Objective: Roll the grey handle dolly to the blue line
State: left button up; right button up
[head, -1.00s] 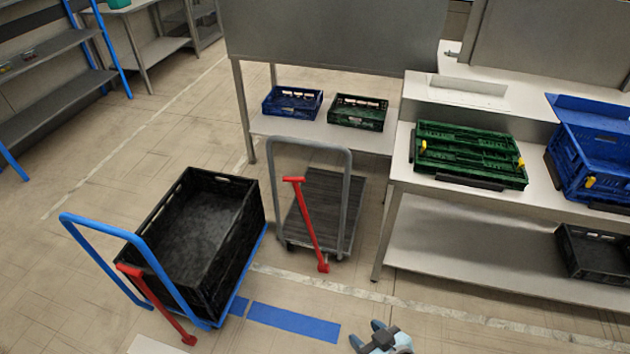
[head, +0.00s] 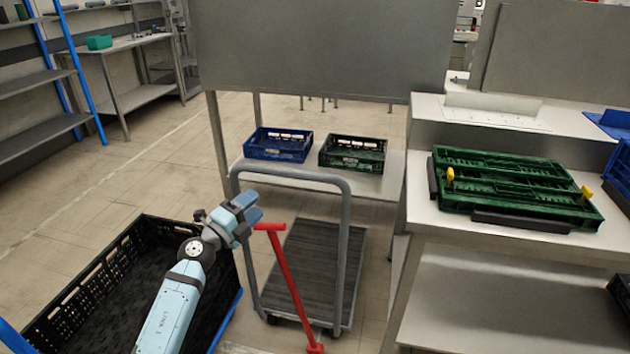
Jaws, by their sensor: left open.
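The grey handle dolly (head: 345,235) stands on the floor at the centre. It has a grey hoop handle, a dark ribbed empty deck and a red lever (head: 287,280) at its near side. My left gripper (head: 252,208) is open and empty. In the picture it lies just left of the red lever's top, overlapping the left side of the hoop; I cannot tell whether it touches. The blue line on the floor is not in view now. My right gripper is not in view.
A black crate (head: 75,290) on a blue dolly stands close at the left, partly behind my left arm. A steel table (head: 420,215) with a folded green crate (head: 510,185) is at the right. Blue (head: 278,143) and green (head: 352,152) crates sit on a low shelf behind the dolly.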

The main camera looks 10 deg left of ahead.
aim_at(284, 177)
pick_arm(q)
jog(key=b+x, duration=0.3)
jog(key=x, duration=0.9)
jog(key=shift+w+d+r, duration=0.1)
jog(key=shift+w+d, duration=0.05)
jog(key=shift+w, duration=0.1)
jog(key=shift+w+d+r, duration=0.15)
jog(key=shift+w+d, duration=0.05)
jog(key=shift+w, duration=0.2)
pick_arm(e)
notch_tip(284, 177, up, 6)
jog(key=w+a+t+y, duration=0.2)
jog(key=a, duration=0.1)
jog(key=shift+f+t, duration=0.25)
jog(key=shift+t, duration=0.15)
pick_arm(q)
grip_shut()
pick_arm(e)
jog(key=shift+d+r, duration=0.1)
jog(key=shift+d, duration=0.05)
